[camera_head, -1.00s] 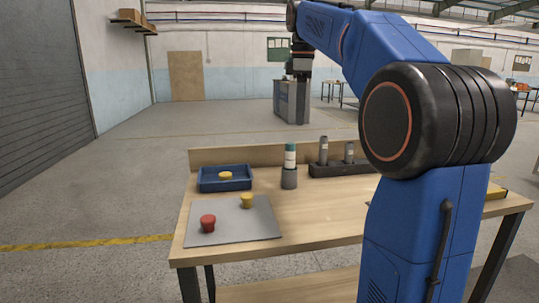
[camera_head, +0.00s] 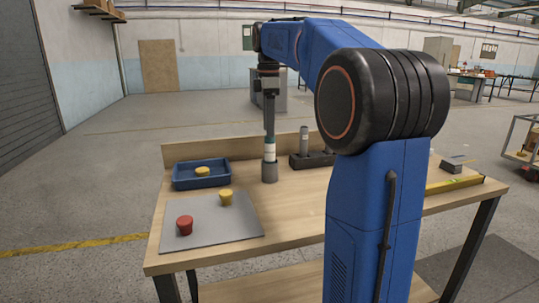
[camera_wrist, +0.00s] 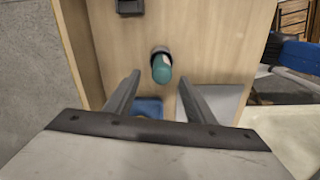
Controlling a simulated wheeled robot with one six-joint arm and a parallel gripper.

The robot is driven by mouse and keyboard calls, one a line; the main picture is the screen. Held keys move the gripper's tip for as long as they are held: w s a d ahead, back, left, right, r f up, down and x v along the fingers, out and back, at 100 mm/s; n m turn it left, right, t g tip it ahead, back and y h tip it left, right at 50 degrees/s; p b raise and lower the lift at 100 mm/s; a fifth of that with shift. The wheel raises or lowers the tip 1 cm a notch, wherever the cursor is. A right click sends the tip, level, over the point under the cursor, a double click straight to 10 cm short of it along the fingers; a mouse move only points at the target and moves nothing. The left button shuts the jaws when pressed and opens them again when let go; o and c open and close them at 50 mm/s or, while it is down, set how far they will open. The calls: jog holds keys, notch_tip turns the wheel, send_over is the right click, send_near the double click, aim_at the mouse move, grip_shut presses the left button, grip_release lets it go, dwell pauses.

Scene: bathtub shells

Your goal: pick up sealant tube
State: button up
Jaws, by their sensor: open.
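My gripper (camera_head: 269,131) points straight down just above the tube in the head view. In the wrist view my gripper (camera_wrist: 160,82) has its two fingers apart, with the cap near the gap between the fingertips. Nothing is held. Whether the fingertips reach down beside the cap I cannot tell.
A blue tray (camera_head: 181,184) with a yellow piece lies to the left. A grey mat (camera_head: 213,235) in front carries a red piece (camera_head: 184,226) and a yellow piece (camera_head: 226,198).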

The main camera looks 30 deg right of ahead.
aim_at(270, 145)
jog(key=shift+s+f, duration=0.2)
jog(key=shift+f, duration=3.3)
jog(key=c, duration=1.2)
